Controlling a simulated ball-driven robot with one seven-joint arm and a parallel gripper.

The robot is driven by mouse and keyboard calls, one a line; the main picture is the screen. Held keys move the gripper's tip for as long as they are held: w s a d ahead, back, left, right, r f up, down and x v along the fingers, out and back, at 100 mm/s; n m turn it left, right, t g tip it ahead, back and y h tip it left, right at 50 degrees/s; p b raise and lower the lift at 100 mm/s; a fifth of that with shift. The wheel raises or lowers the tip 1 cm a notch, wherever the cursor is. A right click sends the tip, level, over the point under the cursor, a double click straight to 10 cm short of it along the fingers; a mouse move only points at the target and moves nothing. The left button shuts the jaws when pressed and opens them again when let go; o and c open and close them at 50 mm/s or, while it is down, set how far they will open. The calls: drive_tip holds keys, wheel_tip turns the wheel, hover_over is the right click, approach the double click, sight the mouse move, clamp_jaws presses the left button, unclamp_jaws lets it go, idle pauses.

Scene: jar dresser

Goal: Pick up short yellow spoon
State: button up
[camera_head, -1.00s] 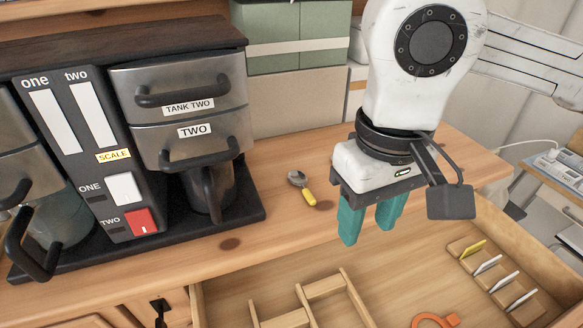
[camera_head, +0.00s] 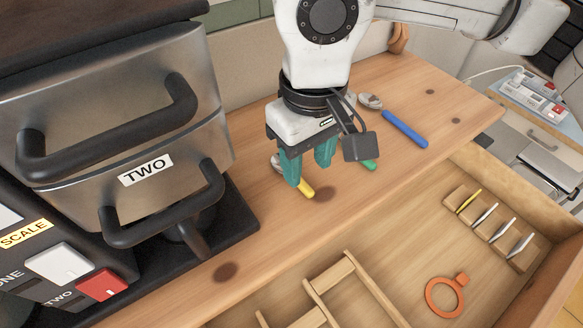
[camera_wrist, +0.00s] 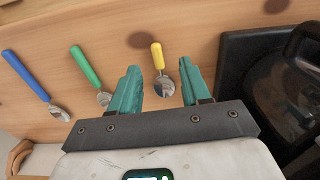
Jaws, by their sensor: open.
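In the wrist view the spoon's yellow handle (camera_wrist: 158,56) and metal bowl show between the two teal fingers of my gripper (camera_wrist: 160,80). My gripper is open and points down above the spoon. Nothing is held. I cannot tell the exact gap between the fingertips and the wood.
A green-handled spoon (camera_wrist: 86,68) and a longer blue-handled spoon (camera_head: 405,129) lie to the yellow spoon's right in the head view. In front is an open drawer (camera_head: 400,255) with a wooden rack and orange ring.

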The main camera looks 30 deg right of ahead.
sight(308, 188)
drive_tip(key=shift+d+f+p, duration=0.15)
drive_tip(key=shift+f+p, duration=0.35)
drive_tip(key=shift+f, duration=0.95)
drive_tip(key=shift+d+f+p, duration=0.1)
drive_tip(key=shift+f+p, duration=0.35)
drive_tip(key=shift+f, duration=1)
drive_tip(key=shift+c, duration=0.2)
clamp_jaws()
